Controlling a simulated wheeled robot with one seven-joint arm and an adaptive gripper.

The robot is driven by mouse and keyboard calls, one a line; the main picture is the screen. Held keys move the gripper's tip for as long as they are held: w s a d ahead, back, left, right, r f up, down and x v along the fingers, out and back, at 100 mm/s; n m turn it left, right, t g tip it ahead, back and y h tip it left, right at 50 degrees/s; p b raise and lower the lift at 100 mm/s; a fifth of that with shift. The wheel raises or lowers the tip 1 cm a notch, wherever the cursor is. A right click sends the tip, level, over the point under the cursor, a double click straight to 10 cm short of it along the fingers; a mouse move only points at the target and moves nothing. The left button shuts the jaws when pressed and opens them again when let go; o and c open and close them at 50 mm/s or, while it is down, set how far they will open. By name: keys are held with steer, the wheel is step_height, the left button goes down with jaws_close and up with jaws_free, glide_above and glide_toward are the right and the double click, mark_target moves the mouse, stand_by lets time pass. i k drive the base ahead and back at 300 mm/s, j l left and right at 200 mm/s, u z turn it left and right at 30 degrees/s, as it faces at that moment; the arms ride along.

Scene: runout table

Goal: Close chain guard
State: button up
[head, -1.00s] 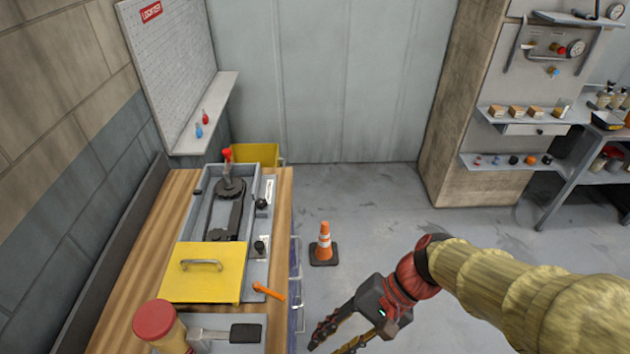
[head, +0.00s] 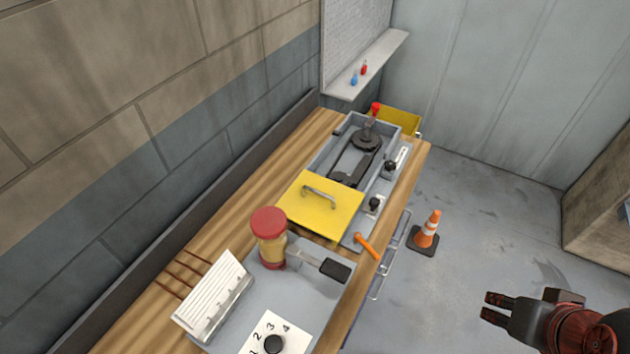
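The chain guard is a yellow plate (head: 318,205) with a grey bar handle (head: 319,194) on top. It lies over the near end of a grey open housing (head: 320,160) on the wooden table. The far part of the housing is uncovered, and the dark chain (head: 353,162) and a round sprocket (head: 367,139) show there. My gripper (head: 488,308) is at the lower right, over the floor, well apart from the guard. Its two dark fingers point left; the gap between them is too small to judge. I see nothing held in it.
An orange lever (head: 367,247) sticks out at the table's right edge, with a rail (head: 391,262) below. A red-capped jar (head: 270,238) and a black-handled lever (head: 320,264) stand nearer. An orange cone (head: 428,232) stands on the floor, otherwise clear between table and gripper.

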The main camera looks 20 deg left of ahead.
mark_target(324, 206)
steer(key=u, duration=1.3)
